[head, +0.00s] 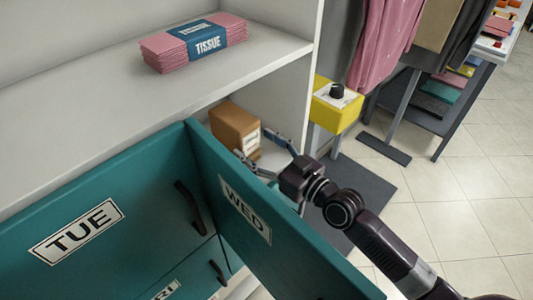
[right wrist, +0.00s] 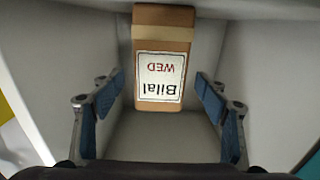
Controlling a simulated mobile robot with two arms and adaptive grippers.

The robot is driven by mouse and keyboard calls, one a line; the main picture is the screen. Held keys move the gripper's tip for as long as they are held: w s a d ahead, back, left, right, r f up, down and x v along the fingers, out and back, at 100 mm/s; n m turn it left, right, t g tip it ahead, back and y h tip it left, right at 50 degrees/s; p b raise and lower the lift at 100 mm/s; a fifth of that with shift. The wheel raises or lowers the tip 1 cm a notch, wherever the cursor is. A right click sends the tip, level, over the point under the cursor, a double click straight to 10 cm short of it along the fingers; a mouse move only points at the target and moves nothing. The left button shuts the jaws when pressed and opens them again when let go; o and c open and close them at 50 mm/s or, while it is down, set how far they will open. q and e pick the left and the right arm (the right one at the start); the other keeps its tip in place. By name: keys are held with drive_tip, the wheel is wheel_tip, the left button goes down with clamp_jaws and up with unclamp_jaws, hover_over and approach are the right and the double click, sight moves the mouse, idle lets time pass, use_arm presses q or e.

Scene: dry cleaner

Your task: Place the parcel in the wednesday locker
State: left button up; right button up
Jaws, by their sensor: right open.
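The parcel (head: 235,127) is a brown box with a white label. It stands inside the wednesday locker (head: 273,106), whose teal WED door (head: 270,215) is swung open. In the right wrist view the parcel (right wrist: 162,32) shows its label, reading "Bilal WED" upside down, and sits between grey compartment walls. My right gripper (head: 260,150) is at the locker opening, just in front of the parcel. Its blue-padded fingers (right wrist: 160,105) are spread wide on both sides, with a gap to the parcel and nothing between them. My left gripper is not in view.
The closed TUE door (head: 110,215) is left of the open door, with another labelled door below. A pink tissue pack (head: 195,43) lies on the shelf above. A yellow box with a black knob (head: 337,104) stands right of the locker. Tiled floor is clear at right.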

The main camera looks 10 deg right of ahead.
drive_tip(key=shift+v, duration=1.9)
